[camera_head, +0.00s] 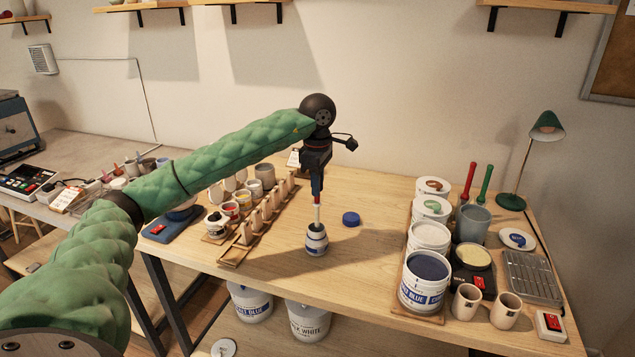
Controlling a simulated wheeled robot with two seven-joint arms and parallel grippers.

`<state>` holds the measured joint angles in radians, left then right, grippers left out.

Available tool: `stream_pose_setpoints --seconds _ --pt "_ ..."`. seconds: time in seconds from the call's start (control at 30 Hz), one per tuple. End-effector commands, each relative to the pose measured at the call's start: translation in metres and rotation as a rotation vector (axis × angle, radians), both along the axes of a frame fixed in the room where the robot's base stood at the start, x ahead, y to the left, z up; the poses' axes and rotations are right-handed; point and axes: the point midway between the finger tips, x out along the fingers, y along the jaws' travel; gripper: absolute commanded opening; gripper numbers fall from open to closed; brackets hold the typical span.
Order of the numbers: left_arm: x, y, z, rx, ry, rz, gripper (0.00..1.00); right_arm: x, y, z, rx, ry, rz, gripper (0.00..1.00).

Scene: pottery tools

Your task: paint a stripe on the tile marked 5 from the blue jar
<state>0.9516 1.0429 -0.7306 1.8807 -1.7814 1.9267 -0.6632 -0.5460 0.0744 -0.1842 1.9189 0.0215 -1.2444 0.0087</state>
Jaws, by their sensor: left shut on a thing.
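My left gripper (317,184) points down over the middle of the wooden table and is shut on a thin brush (317,212). The jar stands upright. A blue lid (351,219) lies on the table just right of it. A row of upright tiles (255,221) stands in a wooden rack to the left. Their numbers are too small to read. My right gripper is not in view.
Small paint jars (230,208) stand behind the tile rack, partly behind my left arm. At right are large tubs (425,282), two mugs (466,302), a grey bucket (472,224) and a green lamp (546,128). The table (365,265) is clear between jar and tubs.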

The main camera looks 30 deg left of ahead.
Motion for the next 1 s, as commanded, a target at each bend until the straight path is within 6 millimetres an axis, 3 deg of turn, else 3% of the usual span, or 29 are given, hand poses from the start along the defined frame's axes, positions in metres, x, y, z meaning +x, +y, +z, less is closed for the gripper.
stream_pose_setpoints --seconds 0.6,1.0 --pt "-0.001 0.0 -0.06 -0.001 0.001 0.0 0.0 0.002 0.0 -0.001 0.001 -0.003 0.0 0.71" --pt "-0.001 -0.001 -0.063 0.0 0.0 0.0 0.0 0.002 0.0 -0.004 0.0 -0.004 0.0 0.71"
